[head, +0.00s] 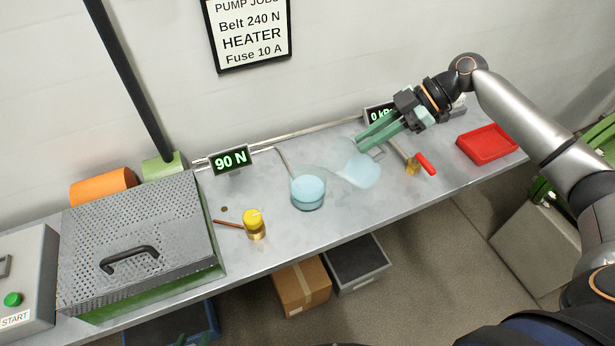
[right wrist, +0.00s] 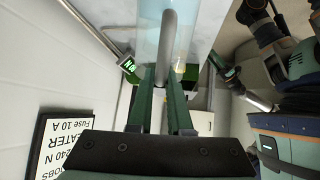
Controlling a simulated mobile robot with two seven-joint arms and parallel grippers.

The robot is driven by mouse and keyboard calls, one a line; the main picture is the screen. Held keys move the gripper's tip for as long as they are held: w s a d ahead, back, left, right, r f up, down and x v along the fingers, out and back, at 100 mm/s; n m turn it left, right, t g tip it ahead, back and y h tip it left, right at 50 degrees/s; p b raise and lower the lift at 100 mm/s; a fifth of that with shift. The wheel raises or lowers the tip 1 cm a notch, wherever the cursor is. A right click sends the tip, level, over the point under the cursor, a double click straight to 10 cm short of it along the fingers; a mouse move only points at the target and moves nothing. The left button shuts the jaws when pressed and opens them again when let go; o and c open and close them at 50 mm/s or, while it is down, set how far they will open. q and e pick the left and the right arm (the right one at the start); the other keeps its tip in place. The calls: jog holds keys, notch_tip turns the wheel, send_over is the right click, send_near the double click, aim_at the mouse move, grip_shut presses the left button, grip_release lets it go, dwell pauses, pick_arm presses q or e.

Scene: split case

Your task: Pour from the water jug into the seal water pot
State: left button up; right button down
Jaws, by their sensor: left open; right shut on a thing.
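The water jug (head: 362,170) is clear with pale blue water in it. It is tilted in the air over the bench, its mouth end toward the seal water pot (head: 308,192). The clear pot stands upright on the bench with blue water inside. I cannot make out a stream between them. My right gripper (head: 368,142) is shut on the jug's grey handle, which shows between the fingers in the right wrist view (right wrist: 165,50).
A perforated cover (head: 135,220) with a black handle fills the bench's left. A yellow-topped brass piece (head: 254,224) stands left of the pot. A red-handled tool (head: 425,163) and red tray (head: 487,144) lie right. A 90 N display (head: 229,160) stands behind.

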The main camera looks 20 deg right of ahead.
jog(key=shift+d+f+y, duration=0.15)
jog(key=shift+f+y, duration=0.15)
jog(key=shift+f, duration=0.2)
jog(key=shift+s+d+f+y, duration=0.15)
jog(key=shift+d+f+y, duration=0.4)
jog(key=shift+d+y, duration=0.1)
jog(key=shift+s+d+f+t+y, duration=0.1)
jog(key=shift+d+f+t+y, duration=0.15)
jog(key=shift+d+y, duration=0.35)
jog(key=shift+s+d+f+t+y, duration=0.1)
jog(key=shift+d+f+t+y, duration=0.1)
jog(key=shift+d+y, duration=0.4)
jog(key=d+y, duration=0.1)
jog(key=d+f+y, duration=0.1)
jog(key=d, duration=0.1)
jog(key=d+f+y, duration=0.1)
jog(key=shift+s+d+t+y, duration=0.15)
jog(key=shift+s+t+y, duration=0.1)
jog(key=shift+t, duration=0.1)
jog(key=shift+s+y, duration=0.15)
jog(key=shift+y, duration=0.15)
jog(key=shift+s, duration=0.1)
